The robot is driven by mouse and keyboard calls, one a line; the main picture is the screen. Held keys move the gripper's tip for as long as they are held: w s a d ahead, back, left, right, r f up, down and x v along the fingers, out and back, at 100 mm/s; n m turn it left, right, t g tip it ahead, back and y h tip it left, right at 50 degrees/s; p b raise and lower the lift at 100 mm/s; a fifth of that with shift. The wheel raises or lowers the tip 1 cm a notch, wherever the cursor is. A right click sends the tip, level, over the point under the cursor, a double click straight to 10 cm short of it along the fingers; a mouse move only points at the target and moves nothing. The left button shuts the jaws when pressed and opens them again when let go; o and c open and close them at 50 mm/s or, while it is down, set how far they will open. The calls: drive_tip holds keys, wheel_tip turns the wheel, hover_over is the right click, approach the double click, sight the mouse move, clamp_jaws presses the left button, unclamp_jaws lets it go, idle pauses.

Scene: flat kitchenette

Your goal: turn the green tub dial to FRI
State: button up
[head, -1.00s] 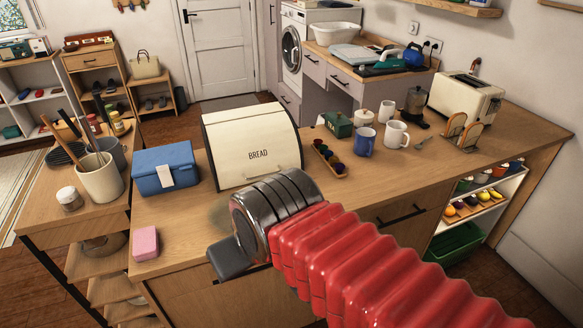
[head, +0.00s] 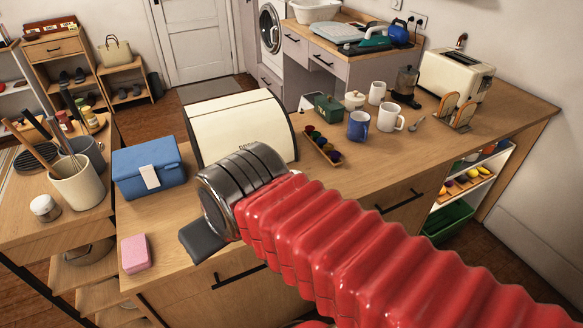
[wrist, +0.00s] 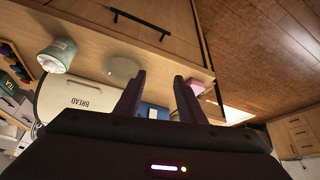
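A pale tub with green on it (wrist: 57,56) stands near the counter edge at the upper left of the wrist view. Its dial marks are too small to read. I cannot see the tub in the head view, where my red arm covers part of the counter. My gripper (wrist: 158,88) has its two dark fingers apart with nothing between them. It is above the counter and apart from the tub. In the head view one dark finger of my gripper (head: 203,241) shows near the front edge.
A cream bread bin (head: 240,125), a blue box (head: 149,170) and a pink block (head: 135,253) are on the counter. A round pale disc (wrist: 121,69) lies beside the tub. A green TEA tin (head: 328,108), a blue mug (head: 359,126) and a spice rack (head: 322,146) stand further right.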

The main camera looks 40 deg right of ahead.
drive_tip(key=shift+o, duration=0.3)
drive_tip(key=shift+w+d+r, duration=0.3)
drive_tip(key=shift+d+r, duration=0.05)
drive_tip(key=w+d+r+m+g, duration=0.1)
drive_tip(key=w+d+r+g, duration=0.1)
drive_tip(key=d, duration=0.7)
drive_tip(key=w+d+r+g, duration=0.1)
drive_tip(key=w+d, duration=0.3)
drive_tip(key=d, duration=0.5)
drive_tip(key=w+d+r+m+g, duration=0.1)
drive_tip(key=w+d+r+g, duration=0.1)
drive_tip(key=d, duration=0.7)
drive_tip(key=shift+w+r+m+g, duration=0.3)
drive_tip(key=shift+w+r, duration=0.55)
drive_tip(key=shift+w, duration=0.1)
drive_tip(key=shift+a+f, duration=0.1)
drive_tip(key=shift+f, duration=0.05)
wheel_tip(320, 180, down, 14)
drive_tip(key=shift+r, duration=0.2)
drive_tip(key=shift+c, duration=0.2)
